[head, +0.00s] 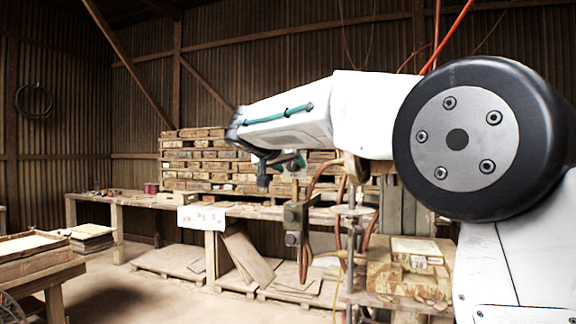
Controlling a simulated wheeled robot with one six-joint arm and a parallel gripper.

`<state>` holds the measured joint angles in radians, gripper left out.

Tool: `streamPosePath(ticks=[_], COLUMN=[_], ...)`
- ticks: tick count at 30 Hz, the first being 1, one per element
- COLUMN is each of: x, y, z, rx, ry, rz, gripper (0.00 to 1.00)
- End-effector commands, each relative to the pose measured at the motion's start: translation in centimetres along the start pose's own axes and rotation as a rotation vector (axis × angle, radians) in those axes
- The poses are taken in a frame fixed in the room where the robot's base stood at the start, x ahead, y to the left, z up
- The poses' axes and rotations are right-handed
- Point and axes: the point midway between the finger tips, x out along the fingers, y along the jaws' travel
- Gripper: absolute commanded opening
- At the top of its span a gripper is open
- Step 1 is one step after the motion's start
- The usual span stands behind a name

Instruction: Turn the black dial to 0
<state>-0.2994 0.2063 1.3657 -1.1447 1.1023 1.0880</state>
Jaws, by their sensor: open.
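I cannot make out the black dial or any number marks in the head view; my white arm covers part of the scene. My gripper (264,177) shows small and dark below the far end of my arm, left of the middle. A press-like frame with metal rods (351,235) stands further right, partly hidden by my arm.
Pallets and leaning boards (240,250) lie beneath. A wooden table (40,265) stands at left. Bare floor shows between.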

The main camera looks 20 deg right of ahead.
Motion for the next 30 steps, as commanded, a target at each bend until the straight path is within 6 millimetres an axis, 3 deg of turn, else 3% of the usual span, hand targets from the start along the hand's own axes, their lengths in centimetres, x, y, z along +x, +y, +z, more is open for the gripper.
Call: streamPosePath(ticks=[4,5,9,20,30], x=[-0.03,-0.04,-0.06,-0.06,-0.04], y=[-0.01,-0.02,-0.04,-0.12,-0.38], z=[0.00,0.00,0.01,0.02,0.09], rx=[0.000,0.000,0.000,-0.033,-0.233], ry=[0.000,0.000,0.000,0.001,0.008], rz=[0.000,0.000,-0.001,0.013,0.097], gripper=[0.50,0.45,0.06,0.06,0.06])
